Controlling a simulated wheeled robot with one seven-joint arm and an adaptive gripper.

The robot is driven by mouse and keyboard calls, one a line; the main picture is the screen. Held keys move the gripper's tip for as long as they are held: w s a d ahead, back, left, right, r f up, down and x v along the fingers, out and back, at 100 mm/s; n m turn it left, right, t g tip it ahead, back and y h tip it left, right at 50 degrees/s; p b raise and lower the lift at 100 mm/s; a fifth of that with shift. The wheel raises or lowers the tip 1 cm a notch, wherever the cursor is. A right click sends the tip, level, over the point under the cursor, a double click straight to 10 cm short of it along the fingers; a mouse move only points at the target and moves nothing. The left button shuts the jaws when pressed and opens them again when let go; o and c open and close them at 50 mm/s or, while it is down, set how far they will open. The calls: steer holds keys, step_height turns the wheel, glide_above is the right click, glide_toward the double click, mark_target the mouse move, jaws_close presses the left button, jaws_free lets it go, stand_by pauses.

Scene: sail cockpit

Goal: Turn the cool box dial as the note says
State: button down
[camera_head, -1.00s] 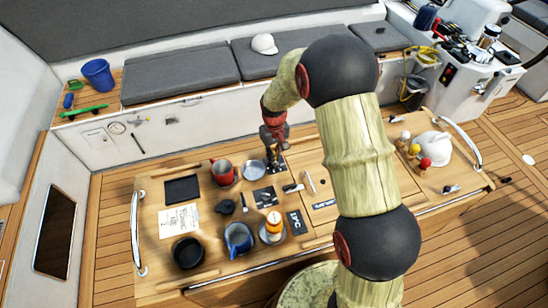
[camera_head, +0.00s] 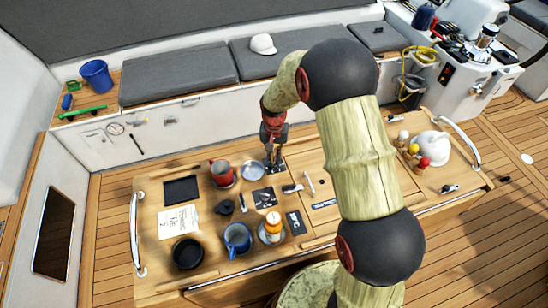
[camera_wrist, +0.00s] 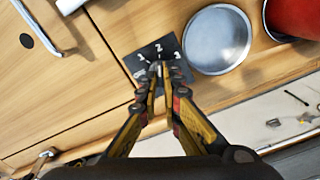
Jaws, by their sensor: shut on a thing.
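The dial plate (camera_wrist: 155,54) is a small black square with white numerals 1, 2 and 3, set in the wooden table top. My gripper (camera_wrist: 158,72) points down at it, with its fingertips together on the small dial knob. The fingertips hide most of the knob, so its exact setting cannot be told. In the head view my gripper (camera_head: 274,161) stands over the plate at the table's far edge. A white note (camera_head: 179,221) with dark handwriting lies on the left of the table. Its words are too small to read.
A silver dish (camera_wrist: 217,39) lies close beside the plate, with a red mug (camera_head: 222,172) beyond it. A blue mug (camera_head: 238,238), a black bowl (camera_head: 187,252) and dark cards (camera_head: 264,197) crowd the table's left half. A white helmet-like object (camera_head: 431,147) sits at right.

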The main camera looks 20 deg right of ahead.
mark_target(274, 160)
stand_by(0.4)
steer(key=c, duration=2.1)
jaws_free()
steer(key=shift+o, duration=0.6)
step_height(274, 160, up, 12)
